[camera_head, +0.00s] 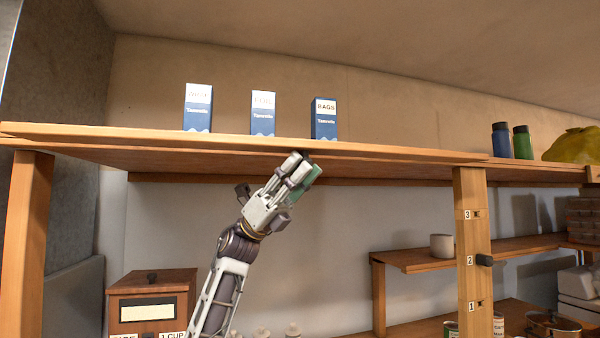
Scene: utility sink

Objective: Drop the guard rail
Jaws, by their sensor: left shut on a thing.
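A long wooden strip, which looks like the guard rail (400,154), runs along the front edge of the upper shelf. My left gripper (304,160) reaches up from below, with its fingertips at the strip's lower edge near the middle. It is shut there, and the fingers hide the exact spot they hold. A green piece shows along the fingers; I cannot tell whether it is part of the gripper. A wooden post (469,240) on the right is marked 1, 2 and 3, with a dark knob (484,260) beside the 2. My right gripper is out of view.
Three blue-and-white boxes, one of them marked BAGS (324,120), stand on the upper shelf. Two bottles (511,141) and a yellow bag (574,145) are at its right. A wooden box (151,291) stands lower left. A pale cup (441,245) is on the lower shelf.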

